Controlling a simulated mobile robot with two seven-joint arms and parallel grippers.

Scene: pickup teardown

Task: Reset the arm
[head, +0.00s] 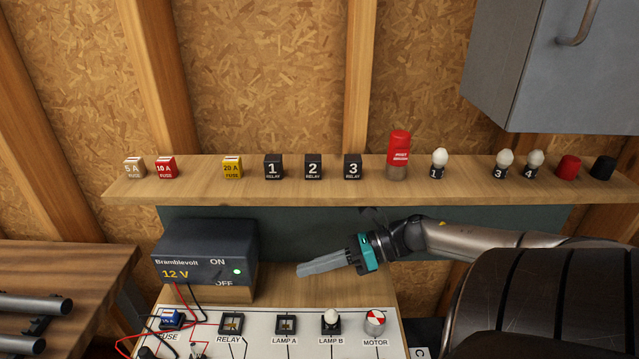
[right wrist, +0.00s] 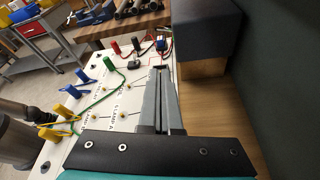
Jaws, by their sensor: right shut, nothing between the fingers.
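My right gripper (head: 303,270) reaches in from the right in the head view, its grey fingers pointing left. It is shut with nothing between its fingers, above the wooden bench and behind the white circuit board (head: 262,320). Its closed fingers also fill the middle of the right wrist view (right wrist: 162,85). My right arm (head: 480,240) is bent, with its dark upper link covering the lower right. My left gripper is not in view.
A dark 12 V supply (head: 205,252) stands left of the fingers. A shelf (head: 320,193) above holds fuses, relays, a red-capped bottle (head: 398,155) and bulbs. Lamp B's bulb (head: 331,319) and the motor (head: 375,322) stand on the board. A grey cabinet (head: 540,70) hangs at upper right.

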